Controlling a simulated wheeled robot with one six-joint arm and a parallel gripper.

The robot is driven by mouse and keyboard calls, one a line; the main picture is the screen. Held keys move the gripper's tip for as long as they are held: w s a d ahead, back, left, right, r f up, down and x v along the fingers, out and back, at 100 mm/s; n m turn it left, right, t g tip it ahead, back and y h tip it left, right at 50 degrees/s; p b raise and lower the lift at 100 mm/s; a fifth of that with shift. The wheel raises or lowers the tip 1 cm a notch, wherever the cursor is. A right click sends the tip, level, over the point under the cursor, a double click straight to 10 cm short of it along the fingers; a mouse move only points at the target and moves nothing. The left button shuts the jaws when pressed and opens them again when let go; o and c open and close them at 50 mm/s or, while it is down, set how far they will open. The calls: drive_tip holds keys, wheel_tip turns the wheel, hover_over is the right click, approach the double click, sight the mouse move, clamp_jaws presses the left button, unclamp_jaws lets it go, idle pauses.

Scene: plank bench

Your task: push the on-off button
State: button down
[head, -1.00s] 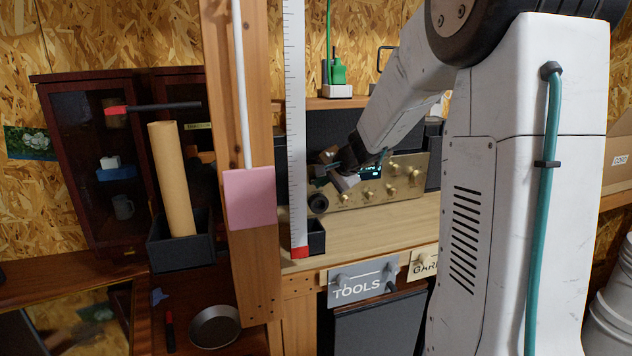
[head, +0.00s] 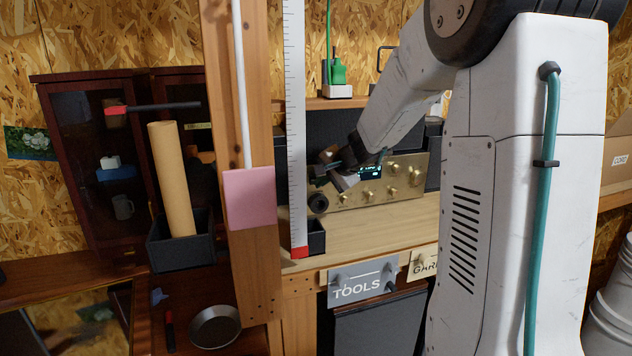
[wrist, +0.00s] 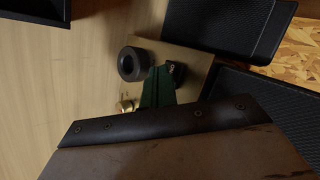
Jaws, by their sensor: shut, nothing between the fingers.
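A brass-fronted unit (head: 405,183) with several knobs and a small lit display stands on the plank bench, partly behind my arm. In the wrist view its top panel (wrist: 190,57) shows a round black ring-shaped part (wrist: 131,64), a brass knob (wrist: 125,106) and a small black button (wrist: 176,70) with a white mark like "On". My gripper (wrist: 160,76) is shut and empty, its green fingers beside the button and partly over it. I cannot tell whether they touch. In the head view my gripper (head: 320,173) is at the unit's left end, and the button is hidden.
A wooden post (head: 245,130) and a white ruler (head: 295,120) stand left of the unit. Dark mesh boxes (wrist: 222,30) are close beside it. Bare bench top (head: 385,220) lies in front of the unit.

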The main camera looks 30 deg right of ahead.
drive_tip(key=shift+w+d, duration=0.1)
drive_tip(key=shift+w, duration=0.25)
drive_tip(key=shift+s, duration=0.45)
drive_tip(key=s+a, duration=0.2)
drive_tip(key=s, duration=0.3)
drive_tip(key=shift+s, duration=0.4)
idle(0.4)
